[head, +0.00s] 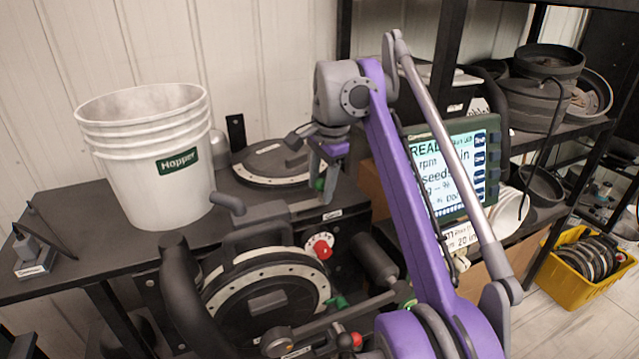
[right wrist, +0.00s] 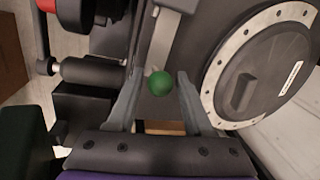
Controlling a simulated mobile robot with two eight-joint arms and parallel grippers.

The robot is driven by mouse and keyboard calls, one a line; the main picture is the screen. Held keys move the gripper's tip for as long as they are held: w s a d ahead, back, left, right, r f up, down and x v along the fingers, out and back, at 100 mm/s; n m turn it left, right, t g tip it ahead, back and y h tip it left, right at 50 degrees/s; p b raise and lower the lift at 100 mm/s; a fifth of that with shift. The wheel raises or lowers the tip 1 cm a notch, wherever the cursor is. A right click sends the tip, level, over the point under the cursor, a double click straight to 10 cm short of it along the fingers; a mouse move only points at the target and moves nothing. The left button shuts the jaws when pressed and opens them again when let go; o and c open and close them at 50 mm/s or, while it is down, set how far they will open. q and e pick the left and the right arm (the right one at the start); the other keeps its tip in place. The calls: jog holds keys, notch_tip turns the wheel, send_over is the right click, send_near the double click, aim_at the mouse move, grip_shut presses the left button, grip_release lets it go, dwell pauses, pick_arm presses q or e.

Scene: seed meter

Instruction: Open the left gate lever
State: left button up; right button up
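A pale metal lever with a green ball knob (right wrist: 160,84) shows in the right wrist view. The green knob also shows in the head view (head: 319,184), beside my right gripper (head: 327,168). In the right wrist view my right gripper (right wrist: 160,78) is open, its two grey fingers apart on either side of the knob, with gaps between. Whether this is the left gate lever I cannot read from the labels. The seed meter has a round disc housing (head: 268,300) in front, with a red knob (head: 322,249) and a lower green knob (head: 337,301). My left gripper is not in view.
A white bucket labelled Hopper (head: 150,165) stands on the dark bench at left. A second disc housing (head: 268,162) lies behind the lever. A lit monitor (head: 450,165) is at right, partly hidden by my right arm. A yellow crate (head: 580,275) stands on the floor.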

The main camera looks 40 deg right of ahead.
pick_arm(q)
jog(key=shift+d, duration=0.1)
pick_arm(e)
jog(key=shift+o, duration=0.7)
jog(key=shift+d, duration=0.1)
pick_arm(q)
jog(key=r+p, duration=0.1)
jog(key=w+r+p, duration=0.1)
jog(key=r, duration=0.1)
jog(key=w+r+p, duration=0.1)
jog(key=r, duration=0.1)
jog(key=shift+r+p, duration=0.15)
jog(key=shift+p, duration=0.2)
pick_arm(e)
notch_tip(320, 180, up, 11)
jog(key=s, duration=0.2)
jog(key=shift+f, duration=0.2)
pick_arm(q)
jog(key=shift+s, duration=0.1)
pick_arm(e)
jog(key=shift+s, duration=0.1)
jog(key=shift+f, duration=0.1)
